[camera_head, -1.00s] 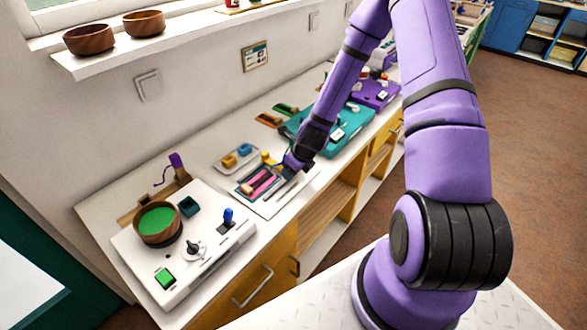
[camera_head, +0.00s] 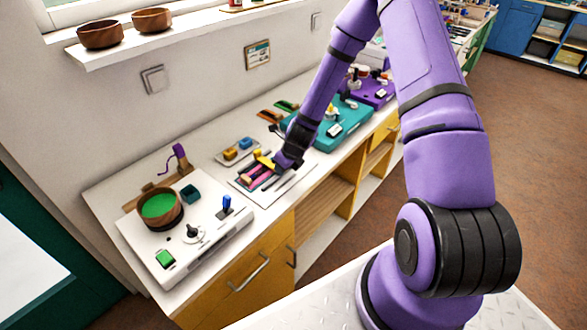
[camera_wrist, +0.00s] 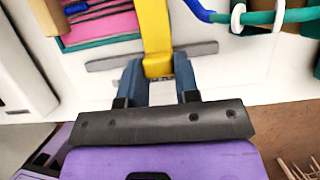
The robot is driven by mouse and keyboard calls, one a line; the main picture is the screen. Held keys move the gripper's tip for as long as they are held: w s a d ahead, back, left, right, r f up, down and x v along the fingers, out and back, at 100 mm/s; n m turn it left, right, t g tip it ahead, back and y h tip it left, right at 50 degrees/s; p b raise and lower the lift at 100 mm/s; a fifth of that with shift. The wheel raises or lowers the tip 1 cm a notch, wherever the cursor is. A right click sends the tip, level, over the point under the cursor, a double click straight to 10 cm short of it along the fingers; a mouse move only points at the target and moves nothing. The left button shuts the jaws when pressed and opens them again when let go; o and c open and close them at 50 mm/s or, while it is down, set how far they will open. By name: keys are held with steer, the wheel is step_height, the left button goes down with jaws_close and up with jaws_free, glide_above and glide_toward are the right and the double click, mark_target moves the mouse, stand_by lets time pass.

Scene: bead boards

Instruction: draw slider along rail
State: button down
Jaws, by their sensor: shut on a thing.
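A yellow slider (camera_wrist: 155,35) stands between the two blue-grey fingers of my gripper (camera_wrist: 160,78) in the wrist view. The fingers are shut on its near end. A grey rail-like bar (camera_wrist: 110,61) runs crosswise beneath it on the white board. In the head view my gripper (camera_head: 279,166) is low over the board (camera_head: 276,196), and the yellow piece (camera_head: 263,160) shows at its left. A pink panel with a teal edge (camera_wrist: 103,30) lies left of the slider.
A white board with a green-filled bowl (camera_head: 160,207), a lever and a green button (camera_head: 165,258) stands at the left. A tray with yellow and blue blocks (camera_head: 237,151) is behind. A teal case (camera_head: 345,125) is to the right. A blue-teal beaded tube (camera_wrist: 265,17) is near the slider.

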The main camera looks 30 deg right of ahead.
mark_target(266, 184)
steer(key=s+a, duration=0.1)
steer(key=a, duration=0.3)
steer(key=s+a, duration=0.1)
steer(key=a, duration=0.1)
steer(key=shift+s+a, duration=0.2)
steer(key=shift+s, duration=0.1)
steer(key=c, duration=0.9)
jaws_free()
steer(key=shift+a, duration=0.15)
steer(key=shift+o, duration=0.3)
steer(key=shift+r, duration=0.1)
steer(key=shift+r, duration=0.25)
steer(key=v, duration=1)
steer(key=shift+s, duration=0.1)
steer(key=shift+r, duration=0.1)
